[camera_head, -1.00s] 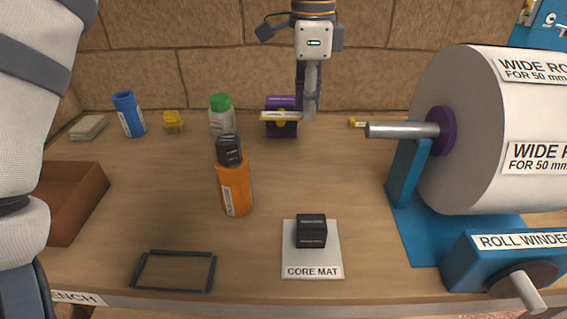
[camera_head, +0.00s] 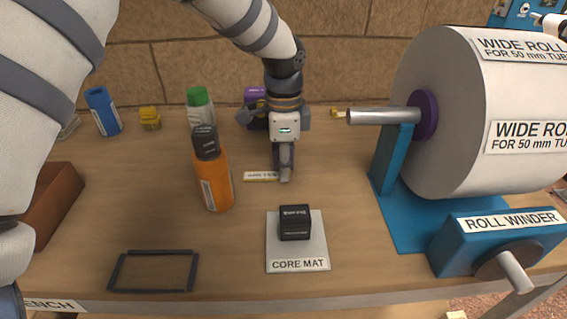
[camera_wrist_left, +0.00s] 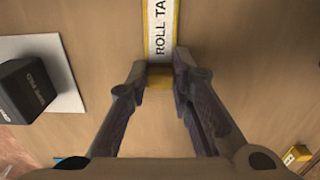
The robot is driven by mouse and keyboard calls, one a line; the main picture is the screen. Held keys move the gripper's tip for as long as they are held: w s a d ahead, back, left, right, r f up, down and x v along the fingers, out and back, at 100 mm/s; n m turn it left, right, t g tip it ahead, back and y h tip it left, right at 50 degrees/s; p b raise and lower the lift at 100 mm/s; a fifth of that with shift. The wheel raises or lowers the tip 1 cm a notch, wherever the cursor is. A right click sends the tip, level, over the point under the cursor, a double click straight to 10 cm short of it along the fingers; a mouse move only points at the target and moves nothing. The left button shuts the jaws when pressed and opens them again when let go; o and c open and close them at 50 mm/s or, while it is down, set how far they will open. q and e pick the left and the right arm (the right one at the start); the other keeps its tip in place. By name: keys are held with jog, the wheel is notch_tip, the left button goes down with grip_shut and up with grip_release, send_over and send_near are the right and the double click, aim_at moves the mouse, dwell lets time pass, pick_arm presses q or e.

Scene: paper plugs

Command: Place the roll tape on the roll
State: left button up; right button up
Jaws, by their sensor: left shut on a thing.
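The roll tape (camera_head: 261,176) is a flat white strip with yellow edges, lettered "ROLL TA..." in the left wrist view (camera_wrist_left: 163,30). My left gripper (camera_head: 284,178) points down and is shut on its yellow end, between the fingertips (camera_wrist_left: 160,78). The strip sticks out beyond the fingers; its height above the bench is hard to tell. The roll (camera_head: 455,120) is a big white cylinder on the blue roll winder (camera_head: 410,215), to the right of my left gripper and apart from it. My right gripper is not in view.
The core mat (camera_head: 297,258) with a black block (camera_head: 294,222) lies in front of my gripper. An orange bottle (camera_head: 213,182) stands to its left. A steel shaft (camera_head: 382,116) sticks out left from the roll. A black frame (camera_head: 153,271) lies front left.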

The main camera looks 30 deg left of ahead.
pick_arm(q)
jog(key=shift+f, duration=0.15)
jog(key=o, duration=0.7)
jog(key=shift+o, duration=0.2)
